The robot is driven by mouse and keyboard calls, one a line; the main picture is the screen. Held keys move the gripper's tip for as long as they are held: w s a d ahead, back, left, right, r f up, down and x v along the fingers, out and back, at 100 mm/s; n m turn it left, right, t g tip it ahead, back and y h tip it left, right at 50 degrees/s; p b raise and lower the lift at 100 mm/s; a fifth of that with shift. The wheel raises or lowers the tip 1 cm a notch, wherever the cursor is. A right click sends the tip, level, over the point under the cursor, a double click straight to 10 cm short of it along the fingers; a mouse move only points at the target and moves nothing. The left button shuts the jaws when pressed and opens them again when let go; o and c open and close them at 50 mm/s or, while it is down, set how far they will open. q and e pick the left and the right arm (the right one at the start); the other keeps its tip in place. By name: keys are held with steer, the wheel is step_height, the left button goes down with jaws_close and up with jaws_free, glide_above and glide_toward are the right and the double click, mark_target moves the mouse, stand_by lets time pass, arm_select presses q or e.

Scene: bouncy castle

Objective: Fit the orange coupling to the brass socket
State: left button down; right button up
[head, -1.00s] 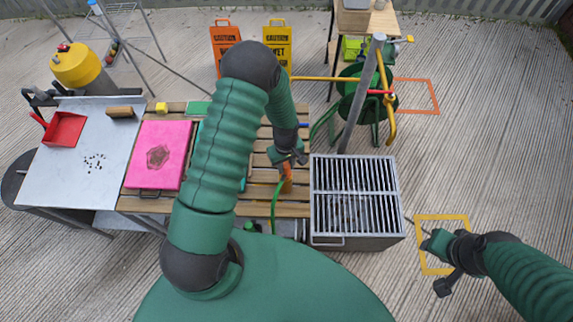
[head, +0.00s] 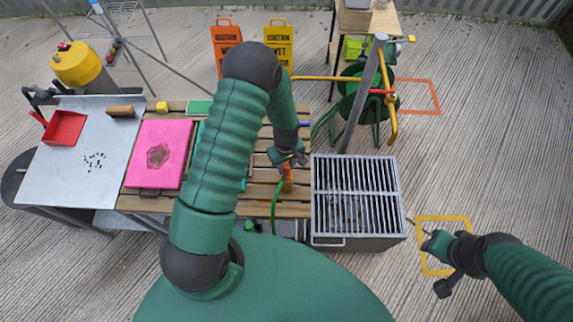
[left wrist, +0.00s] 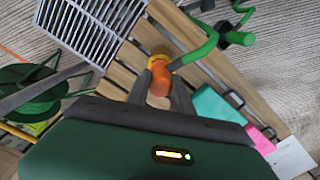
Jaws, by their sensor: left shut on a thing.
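My left gripper (head: 288,160) is over the slatted bench, just left of the grill. It is shut on the orange coupling (left wrist: 160,76), which shows between its fingers in the left wrist view. The coupling is also below the gripper in the head view (head: 288,173). A green hose (head: 275,205) runs from beside the coupling over the bench's front edge. I cannot make out the brass socket for certain, nor whether the coupling touches it. My right gripper (head: 429,239) is at the lower right, away from the bench; its finger opening is unclear.
The barred grill (head: 355,190) stands right of the bench (head: 258,208). A slanted grey post (head: 361,95) rises behind the grill near a green hose reel (head: 350,92). A pink board (head: 172,137) and a red dustpan (head: 66,129) are on the left.

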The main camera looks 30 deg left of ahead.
arm_select(q)
steer(key=shift+f+b, duration=0.65)
steer(key=shift+f, duration=0.2)
stand_by(0.4)
steer(key=c, duration=1)
jaws_free()
steer(key=shift+c, duration=0.2)
step_height(320, 180, up, 17)
steer(key=b, duration=0.3)
steer(key=s+d+f+m+t+b, duration=0.2)
steer(key=s+d+f+m+b, duration=0.4)
steer(key=s+m+b, duration=0.3)
steer(key=shift+d+f+m+t, duration=0.15)
steer(key=shift+d+m+t, duration=0.35)
steer(key=shift+m, duration=0.7)
